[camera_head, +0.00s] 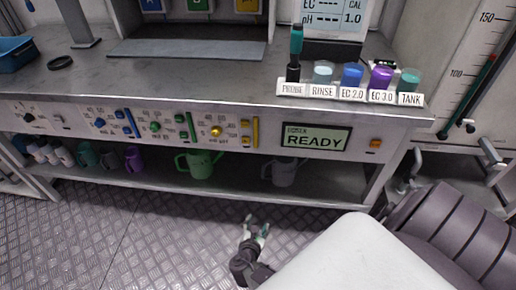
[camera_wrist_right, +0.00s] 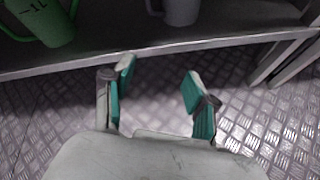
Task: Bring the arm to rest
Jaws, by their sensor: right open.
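My right gripper (camera_head: 257,230) is low in front of the bench, over the patterned metal floor. In the right wrist view its two green-padded fingers (camera_wrist_right: 155,100) are spread apart with nothing between them. A large white and dark arm part of mine fills the lower right of the head view. My left gripper is in neither view.
The bench (camera_head: 180,72) spans the scene, with a READY display (camera_head: 312,139) on its front. Its lower shelf (camera_head: 235,186) holds a green jug (camera_head: 200,164) and a grey jug (camera_head: 284,172). A labelled rack (camera_head: 350,97) stands on top. The floor (camera_head: 120,235) is clear.

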